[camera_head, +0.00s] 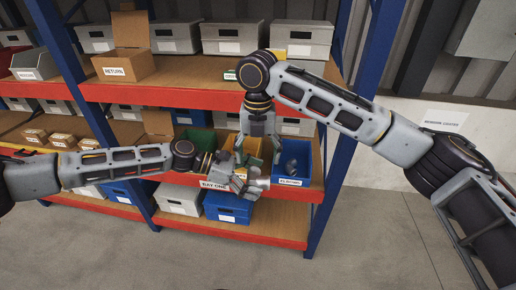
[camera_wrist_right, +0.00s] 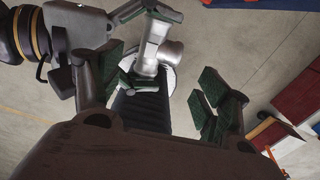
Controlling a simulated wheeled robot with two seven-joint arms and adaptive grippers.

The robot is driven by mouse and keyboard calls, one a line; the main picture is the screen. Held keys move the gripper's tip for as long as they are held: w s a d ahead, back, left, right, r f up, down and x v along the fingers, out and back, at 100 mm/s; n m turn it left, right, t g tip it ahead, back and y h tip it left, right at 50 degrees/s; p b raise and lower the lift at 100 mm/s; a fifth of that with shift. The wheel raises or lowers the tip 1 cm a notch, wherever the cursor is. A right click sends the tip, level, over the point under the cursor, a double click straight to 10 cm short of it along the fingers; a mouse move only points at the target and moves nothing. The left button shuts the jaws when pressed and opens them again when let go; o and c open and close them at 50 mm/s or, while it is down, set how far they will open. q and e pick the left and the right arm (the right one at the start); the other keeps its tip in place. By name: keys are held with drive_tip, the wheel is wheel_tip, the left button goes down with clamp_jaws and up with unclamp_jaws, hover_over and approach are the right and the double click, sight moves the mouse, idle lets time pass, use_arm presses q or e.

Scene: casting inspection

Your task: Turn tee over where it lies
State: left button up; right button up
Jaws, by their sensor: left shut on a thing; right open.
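The tee, a silver-grey metal fitting (camera_head: 258,184), is in front of the shelf edge in the head view, held off the shelf. In the right wrist view the tee (camera_wrist_right: 158,48) shows a pipe with a side branch and a round end. My left gripper (camera_head: 238,178) is shut on it from the left; its dark green pads lie against the pipe in the wrist view. My right gripper (camera_head: 257,150) points down above the tee, open. Its two fingers stand apart in the wrist view (camera_wrist_right: 160,92), with the tee beyond them. The grippers partly hide the tee.
A green bin (camera_head: 196,136), a yellow bin (camera_head: 267,148) and a blue bin (camera_head: 291,181) labelled for elbows stand on the shelf behind. The red shelf edge (camera_head: 305,195) is close by. A cardboard return box (camera_head: 128,67) stands on the upper shelf. The floor in front is clear.

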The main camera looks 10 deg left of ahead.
sight(258, 177)
use_arm(q)
drive_tip(key=shift+r, duration=0.1)
use_arm(e)
drive_tip(key=shift+f, duration=5.15)
drive_tip(key=c, duration=1.2)
use_arm(q)
drive_tip(key=o, duration=1.3)
use_arm(e)
drive_tip(key=shift+c, duration=1.2)
use_arm(q)
drive_tip(key=shift+a, duration=0.2)
use_arm(e)
drive_tip(key=shift+r, duration=0.1)
use_arm(q)
drive_tip(key=shift+v, duration=5.8)
drive_tip(key=shift+w, duration=0.1)
